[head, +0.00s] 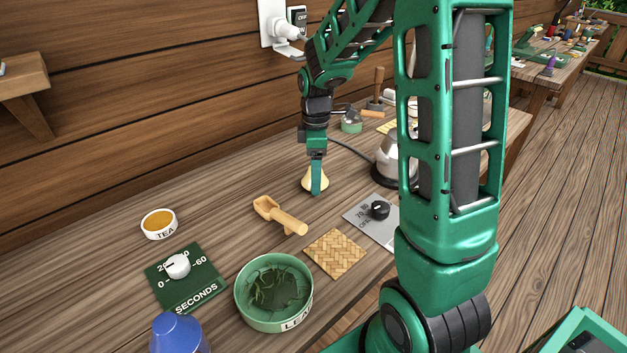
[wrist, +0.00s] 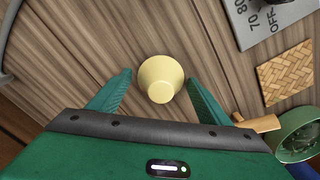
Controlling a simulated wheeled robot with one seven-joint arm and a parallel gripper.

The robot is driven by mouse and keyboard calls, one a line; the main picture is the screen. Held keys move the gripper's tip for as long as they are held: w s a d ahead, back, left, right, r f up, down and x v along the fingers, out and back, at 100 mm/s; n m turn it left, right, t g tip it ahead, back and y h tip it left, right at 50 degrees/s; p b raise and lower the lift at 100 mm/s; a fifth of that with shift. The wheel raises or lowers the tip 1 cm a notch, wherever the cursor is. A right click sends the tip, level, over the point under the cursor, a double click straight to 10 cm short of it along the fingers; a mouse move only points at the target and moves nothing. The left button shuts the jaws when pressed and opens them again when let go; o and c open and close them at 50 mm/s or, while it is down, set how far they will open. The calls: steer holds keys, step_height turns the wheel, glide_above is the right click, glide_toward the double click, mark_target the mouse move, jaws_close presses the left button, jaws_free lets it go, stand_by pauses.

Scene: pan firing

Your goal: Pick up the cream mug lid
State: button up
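The cream mug lid (head: 307,183) stands on the wooden table near the wall. It is a pale yellow, tapered piece, wide at the base with a narrower top. In the wrist view the lid (wrist: 160,80) shows between my two green fingers, with a gap on each side. My gripper (head: 316,188) points straight down over the lid, and one finger hides the lid's middle in the head view. In the wrist view my gripper (wrist: 159,76) is open and holds nothing. I cannot tell exactly how far down the lid the fingertips reach.
A wooden scoop (head: 280,216), a woven mat (head: 334,254) and a grey plate with a black knob (head: 377,210) lie nearer. A green bowl of leaves (head: 246,300), a seconds dial (head: 187,278) and a tea dish (head: 158,233) are left. A kettle (head: 387,170) stands right, partly hidden by my arm.

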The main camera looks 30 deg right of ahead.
steer(key=c, duration=0.8)
steer(key=shift+o, duration=0.2)
steer(key=shift+r, duration=0.15)
